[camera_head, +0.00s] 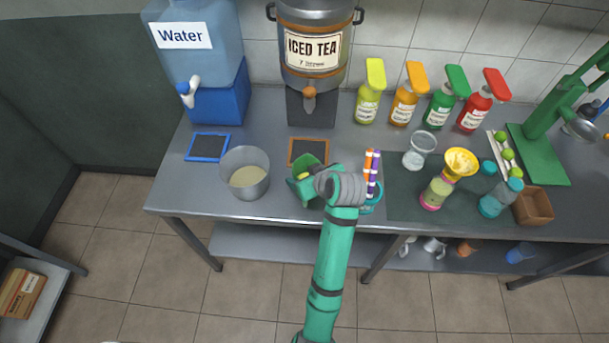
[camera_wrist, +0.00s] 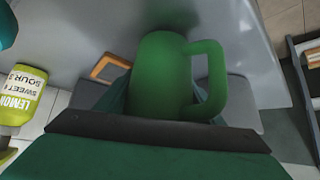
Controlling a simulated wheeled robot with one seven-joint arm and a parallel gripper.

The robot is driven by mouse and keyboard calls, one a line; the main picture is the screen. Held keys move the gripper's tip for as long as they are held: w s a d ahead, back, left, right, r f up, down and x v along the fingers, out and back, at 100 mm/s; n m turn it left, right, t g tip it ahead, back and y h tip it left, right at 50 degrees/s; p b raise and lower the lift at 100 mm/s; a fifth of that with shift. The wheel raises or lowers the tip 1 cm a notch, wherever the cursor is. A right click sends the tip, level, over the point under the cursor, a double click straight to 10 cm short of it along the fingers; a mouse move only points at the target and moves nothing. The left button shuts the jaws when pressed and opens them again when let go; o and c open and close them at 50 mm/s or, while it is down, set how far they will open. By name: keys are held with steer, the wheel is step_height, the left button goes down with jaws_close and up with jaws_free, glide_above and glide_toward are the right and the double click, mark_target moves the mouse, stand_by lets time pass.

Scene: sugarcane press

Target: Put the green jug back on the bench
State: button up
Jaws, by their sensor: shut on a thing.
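The green jug (camera_head: 305,173) is at my gripper (camera_head: 316,184) in the head view, over the front part of the grey metal bench (camera_head: 270,118). In the wrist view the jug (camera_wrist: 160,75) lies between the fingers of my gripper (camera_wrist: 165,95), with its handle to the right. My gripper is shut on the jug. Some yellowish content shows in its mouth in the head view. My wrist hides part of the jug, and I cannot tell whether its base touches the bench.
A cup with coloured straws (camera_head: 371,187) is close right. An orange-framed board (camera_head: 308,152) lies behind, before the iced tea urn (camera_head: 313,50). Bottles, including a lemon one (camera_head: 368,95), stand at the back.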

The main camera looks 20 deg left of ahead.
steer(key=shift+f, duration=0.1)
steer(key=o, duration=1.5)
steer(key=shift+d+r, duration=0.15)
steer(key=shift+r, duration=0.15)
steer(key=v, duration=1.1)
steer(key=shift+s+d+r, duration=0.1)
steer(key=shift+s+r, duration=0.1)
steer(key=shift+r, duration=0.05)
